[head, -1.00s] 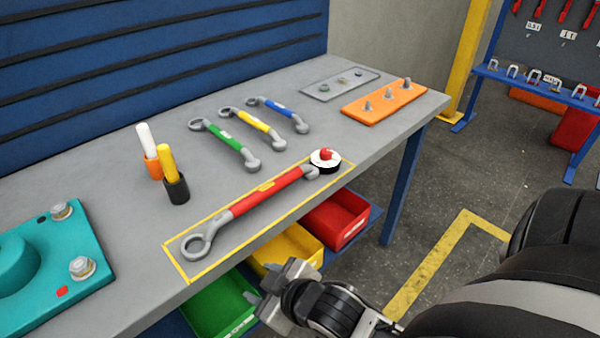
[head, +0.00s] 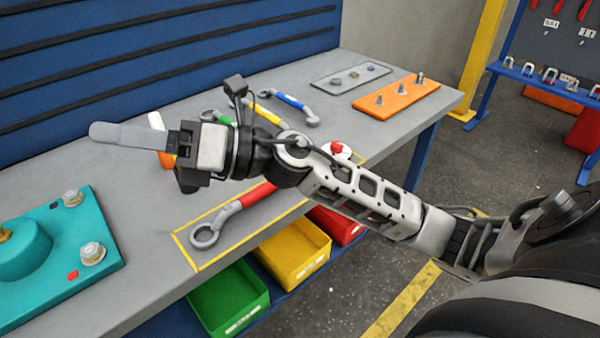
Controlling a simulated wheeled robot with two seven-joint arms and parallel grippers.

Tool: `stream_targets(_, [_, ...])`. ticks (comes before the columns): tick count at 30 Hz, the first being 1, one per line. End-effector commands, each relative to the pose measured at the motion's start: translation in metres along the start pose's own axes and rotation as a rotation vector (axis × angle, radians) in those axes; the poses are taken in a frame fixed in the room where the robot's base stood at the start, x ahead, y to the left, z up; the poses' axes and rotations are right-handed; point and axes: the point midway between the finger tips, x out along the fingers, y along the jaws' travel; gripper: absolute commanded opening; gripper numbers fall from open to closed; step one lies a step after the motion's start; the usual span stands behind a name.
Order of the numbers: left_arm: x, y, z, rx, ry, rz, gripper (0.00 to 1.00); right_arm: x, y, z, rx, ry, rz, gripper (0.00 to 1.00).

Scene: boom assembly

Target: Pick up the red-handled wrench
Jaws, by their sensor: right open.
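The red-handled wrench (head: 257,195) lies on the grey workbench inside a yellow outlined rectangle. Its grey ring end points to the lower left; my right forearm and wrist hide the upper part of its handle and its far end. My right gripper (head: 125,136) is open and empty above the bench, left of the wrench and past it, with its fingers pointing left. One pale finger shows clearly; the other is mostly hidden. My left gripper is out of view.
Green, yellow and blue (head: 291,102) wrenches lie behind my arm, partly hidden. Marker pens stand behind my gripper. A teal fixture (head: 50,262) is at left, an orange plate with pegs (head: 396,97) at right. Green (head: 228,298), yellow (head: 293,252) and red bins sit below the bench's front edge.

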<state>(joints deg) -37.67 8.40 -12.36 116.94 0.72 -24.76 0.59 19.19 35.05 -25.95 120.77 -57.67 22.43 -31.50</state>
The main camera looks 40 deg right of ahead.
Motion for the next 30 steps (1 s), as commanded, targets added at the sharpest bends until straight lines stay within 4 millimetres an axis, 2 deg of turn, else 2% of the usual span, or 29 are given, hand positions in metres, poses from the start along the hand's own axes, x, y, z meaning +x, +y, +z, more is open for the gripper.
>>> stream_targets(1, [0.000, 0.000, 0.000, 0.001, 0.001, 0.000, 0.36, 0.001, 0.000, -0.012, -0.199, 0.188, 0.034, 0.48])
stream_targets(2, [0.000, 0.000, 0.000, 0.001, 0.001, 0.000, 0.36, -0.002, -0.003, -0.021, -0.306, 0.304, 0.049, 0.48])
stream_targets(4, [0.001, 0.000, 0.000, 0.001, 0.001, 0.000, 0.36, -0.021, -0.021, -0.036, -0.539, 0.580, 0.065, 0.48])
stream_targets(6, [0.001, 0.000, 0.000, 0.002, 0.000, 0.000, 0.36, -0.051, -0.047, -0.037, -0.733, 0.859, 0.050, 0.48])
stream_targets(8, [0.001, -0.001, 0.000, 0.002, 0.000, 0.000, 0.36, -0.084, -0.069, -0.026, -0.856, 1.089, 0.018, 0.48])
stream_targets(10, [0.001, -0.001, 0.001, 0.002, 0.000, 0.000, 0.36, -0.124, -0.089, -0.004, -0.947, 1.333, -0.038, 0.48])
stream_targets(12, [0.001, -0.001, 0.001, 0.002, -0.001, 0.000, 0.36, -0.161, -0.100, 0.023, -0.988, 1.536, -0.100, 0.48])
stream_targets(15, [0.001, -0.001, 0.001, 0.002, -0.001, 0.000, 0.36, -0.202, -0.104, 0.057, -0.991, 1.745, -0.180, 0.48])
stream_targets(18, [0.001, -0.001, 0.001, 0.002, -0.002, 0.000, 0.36, -0.226, -0.102, 0.077, -0.969, 1.863, -0.230, 0.48])
stream_targets(21, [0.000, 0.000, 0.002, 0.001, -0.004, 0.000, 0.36, -0.238, -0.105, 0.080, -0.953, 1.911, -0.250, 0.48])
stream_targets(30, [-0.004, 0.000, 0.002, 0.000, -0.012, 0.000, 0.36, -0.253, -0.147, 0.039, -0.947, 1.915, -0.247, 0.48])
